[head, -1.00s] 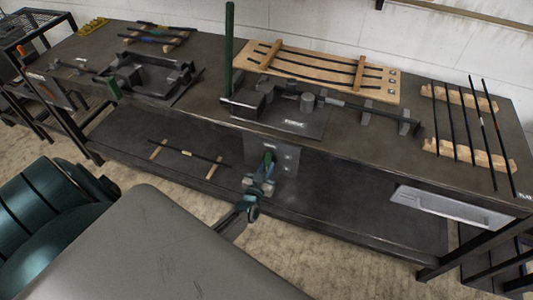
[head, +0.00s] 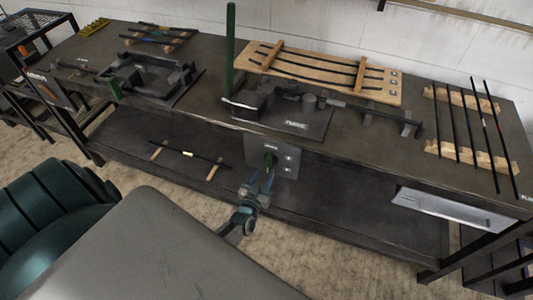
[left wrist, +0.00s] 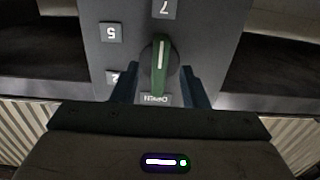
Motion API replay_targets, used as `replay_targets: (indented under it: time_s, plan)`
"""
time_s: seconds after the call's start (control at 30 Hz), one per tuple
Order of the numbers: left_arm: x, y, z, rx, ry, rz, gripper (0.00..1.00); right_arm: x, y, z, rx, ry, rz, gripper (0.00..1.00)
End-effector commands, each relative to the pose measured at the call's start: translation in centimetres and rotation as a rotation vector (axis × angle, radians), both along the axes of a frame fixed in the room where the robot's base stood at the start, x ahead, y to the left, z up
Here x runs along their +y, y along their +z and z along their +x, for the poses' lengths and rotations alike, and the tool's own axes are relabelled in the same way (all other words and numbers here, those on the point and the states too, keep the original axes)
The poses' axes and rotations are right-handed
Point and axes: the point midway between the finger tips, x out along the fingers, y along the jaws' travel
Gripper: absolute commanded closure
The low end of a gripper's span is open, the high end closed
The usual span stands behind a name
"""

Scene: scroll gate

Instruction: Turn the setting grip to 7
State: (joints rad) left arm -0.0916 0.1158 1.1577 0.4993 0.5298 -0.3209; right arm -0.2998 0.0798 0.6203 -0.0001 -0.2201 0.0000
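The setting grip is a green handle with a white line, on a dark round base on a grey plate (head: 284,160) under the bench's front edge. In the left wrist view, the grip (left wrist: 160,66) stands nearly upright in the picture. Its white line points up toward the upside-down 7 label (left wrist: 163,8). A 5 label (left wrist: 111,32) is to the left; another label lower left is partly hidden. My left gripper (left wrist: 160,84) is open, its fingers apart on either side of the grip's lower end, with gaps. It also shows in the head view (head: 262,180). My right gripper is not in view.
The dark workbench (head: 370,143) carries a wooden rack with black rods (head: 320,68), a green upright post (head: 230,50) and metal fixtures. A lower shelf (head: 340,215) runs behind my left gripper. A light tray (head: 455,210) hangs at the right.

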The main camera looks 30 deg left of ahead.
Motion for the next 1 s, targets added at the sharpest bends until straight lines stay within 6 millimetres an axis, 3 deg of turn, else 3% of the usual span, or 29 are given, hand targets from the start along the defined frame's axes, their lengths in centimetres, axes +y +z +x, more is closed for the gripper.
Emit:
replay_targets:
  time_s: [0.2, 0.4, 1.0]
  plan:
    - [-1.0, -0.2, -4.2, 0.002, 0.0, -0.001, 0.6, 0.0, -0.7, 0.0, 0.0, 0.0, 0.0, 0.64]
    - [-1.5, -0.1, -6.2, 0.001, 0.0, -0.001, 0.6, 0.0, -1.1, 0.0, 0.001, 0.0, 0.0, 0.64]
    - [-1.6, 0.0, -6.6, 0.001, 0.0, 0.0, 0.6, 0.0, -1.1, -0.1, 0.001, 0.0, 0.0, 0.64]
